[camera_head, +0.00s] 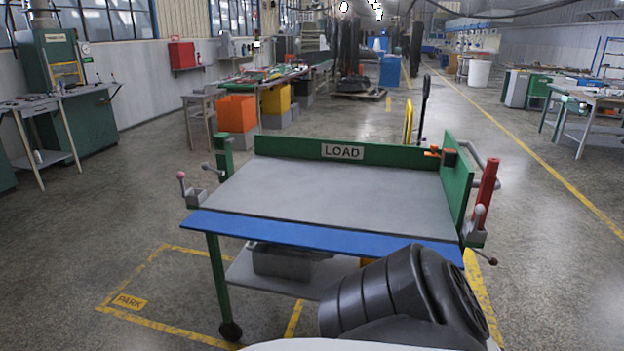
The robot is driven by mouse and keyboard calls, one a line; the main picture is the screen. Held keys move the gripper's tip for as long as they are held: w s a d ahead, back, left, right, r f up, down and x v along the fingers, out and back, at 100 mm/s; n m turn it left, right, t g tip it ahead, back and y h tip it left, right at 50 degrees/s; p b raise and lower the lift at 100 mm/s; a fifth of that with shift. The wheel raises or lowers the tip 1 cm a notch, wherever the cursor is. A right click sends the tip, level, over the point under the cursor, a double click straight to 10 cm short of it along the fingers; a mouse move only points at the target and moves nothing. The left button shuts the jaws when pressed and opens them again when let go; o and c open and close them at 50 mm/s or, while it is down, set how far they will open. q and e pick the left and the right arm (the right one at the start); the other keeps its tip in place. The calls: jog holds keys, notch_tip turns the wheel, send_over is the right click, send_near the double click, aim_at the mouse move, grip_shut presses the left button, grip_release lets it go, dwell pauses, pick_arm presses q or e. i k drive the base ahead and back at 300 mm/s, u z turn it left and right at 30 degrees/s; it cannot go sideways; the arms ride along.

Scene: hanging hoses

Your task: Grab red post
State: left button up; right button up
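The red post (486,187) stands nearly upright, leaning slightly, at the right side of a green-framed load table (330,195). A small grey bracket with a pale ball knob (480,209) is at its lower end, partly in front of it. The post is clear of any gripper. A dark ribbed part at the bottom centre-right looks like my own arm, below the table's front right corner. Neither of my grippers shows.
The table has a grey top, blue front edge (320,236) and a green back wall with a LOAD sign (342,152). A lever with a pink knob (181,175) projects at left, another lever (484,257) at lower right. The floor to the right is clear.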

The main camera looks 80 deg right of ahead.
aim_at(489, 178)
jog(key=z, duration=3.35)
jog(key=i, duration=1.35)
jog(key=z, duration=0.4)
